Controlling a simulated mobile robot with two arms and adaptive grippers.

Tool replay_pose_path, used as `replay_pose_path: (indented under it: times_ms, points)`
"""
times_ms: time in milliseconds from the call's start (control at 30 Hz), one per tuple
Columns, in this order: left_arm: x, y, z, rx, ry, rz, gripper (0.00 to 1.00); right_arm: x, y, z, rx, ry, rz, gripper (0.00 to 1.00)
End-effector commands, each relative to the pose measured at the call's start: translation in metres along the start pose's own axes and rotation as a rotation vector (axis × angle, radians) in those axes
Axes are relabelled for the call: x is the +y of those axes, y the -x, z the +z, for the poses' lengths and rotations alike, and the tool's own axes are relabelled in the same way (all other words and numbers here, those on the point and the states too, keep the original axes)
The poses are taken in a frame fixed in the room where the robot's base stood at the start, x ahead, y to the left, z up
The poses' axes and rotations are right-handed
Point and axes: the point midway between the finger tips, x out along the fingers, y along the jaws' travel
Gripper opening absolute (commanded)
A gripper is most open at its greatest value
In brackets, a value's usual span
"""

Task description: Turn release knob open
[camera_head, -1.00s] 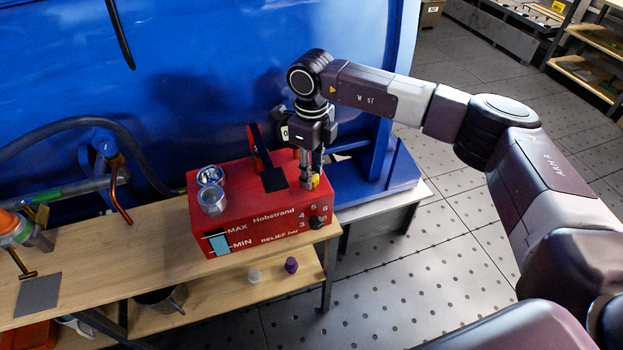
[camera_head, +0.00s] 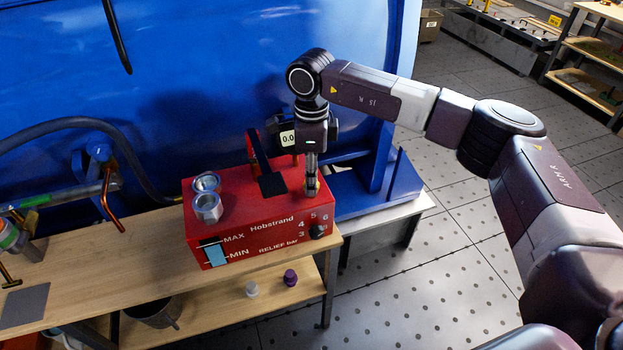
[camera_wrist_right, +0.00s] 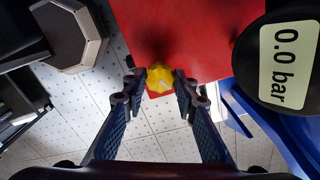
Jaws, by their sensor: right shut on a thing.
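The release knob (camera_wrist_right: 159,78) is yellow and lobed with a pale pointer mark, on the red pump unit (camera_head: 262,226). In the right wrist view it sits between the two fingertips of my right gripper (camera_wrist_right: 153,81), which is shut on it. In the head view the right gripper (camera_head: 311,190) points straight down at the right end of the pump unit's top and mostly hides the knob. A round gauge (camera_wrist_right: 290,62) reading 0.0 bar stands beside the gripper. My left gripper is in neither view.
The pump unit stands on a wooden bench (camera_head: 110,262). It carries two metal cylinders (camera_head: 207,207), a black-topped lever (camera_head: 272,185) and a black relief dial (camera_head: 318,231). A large blue machine (camera_head: 220,80) rises behind. A purple cap (camera_head: 290,277) lies on the lower shelf.

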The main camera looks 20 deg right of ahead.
Motion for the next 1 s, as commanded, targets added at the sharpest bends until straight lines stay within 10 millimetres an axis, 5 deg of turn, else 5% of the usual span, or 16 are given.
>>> replay_pose_path:
  times_ms: [267,300,433,767,1000]
  points:
    - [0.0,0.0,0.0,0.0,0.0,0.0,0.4,-0.002,0.002,0.001,-0.003,-0.002,-0.005,0.02]
    - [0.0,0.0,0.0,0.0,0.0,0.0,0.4,-0.002,0.002,0.001,-0.003,-0.002,-0.005,0.3]
    - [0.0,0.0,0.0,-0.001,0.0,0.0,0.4,-0.001,0.002,0.0,-0.003,-0.002,-0.004,0.44]
    - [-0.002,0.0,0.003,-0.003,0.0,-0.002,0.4,-0.001,0.004,0.0,-0.001,-0.002,-0.002,0.44]
    - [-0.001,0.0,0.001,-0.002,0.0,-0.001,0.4,-0.001,0.041,0.001,-0.003,-0.001,-0.005,0.44]
